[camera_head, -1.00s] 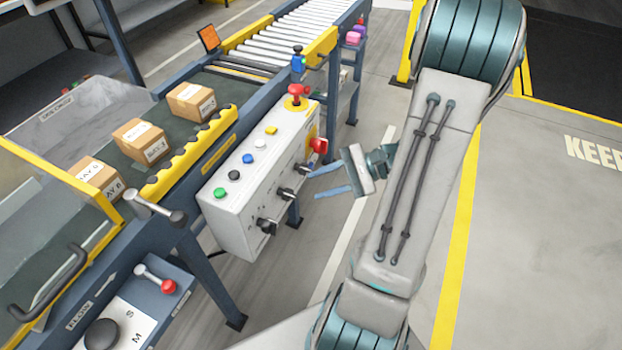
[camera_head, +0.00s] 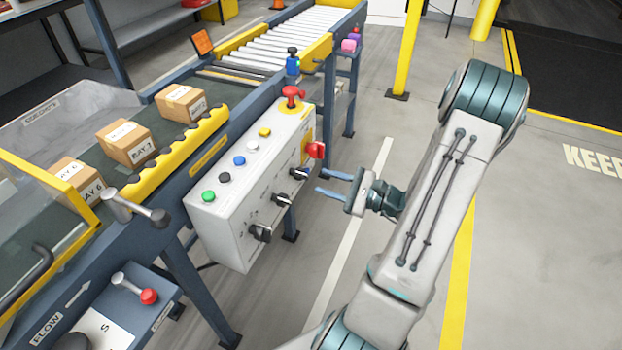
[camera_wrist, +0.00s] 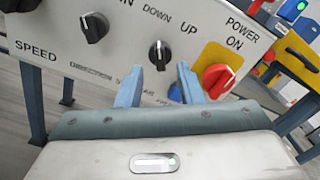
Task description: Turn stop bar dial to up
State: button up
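The stop bar dial is a small black knob (camera_wrist: 160,55) on the white control panel (camera_wrist: 120,20), between the labels DOWN and UP. Its white mark appears to point roughly upward. In the head view, this dial (camera_head: 299,173) is just below the red power knob (camera_head: 316,150). My gripper (camera_wrist: 158,78) is open and empty, with its two blue-grey fingers facing the panel on either side of the dial's line. In the head view, my gripper (camera_head: 325,182) is right of the dial, apart from it. The label under the dial is partly hidden by a finger.
In the wrist view, the red power knob (camera_wrist: 217,78) is close to my right finger and another black dial (camera_wrist: 94,27) is to the left. A red emergency button (camera_head: 292,92) and coloured buttons top the panel. The conveyor (camera_head: 150,150) carries boxes. Floor to the right is clear.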

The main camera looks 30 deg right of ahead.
aim_at(308, 176)
jog(key=x, duration=0.5)
jog(key=c, duration=0.6)
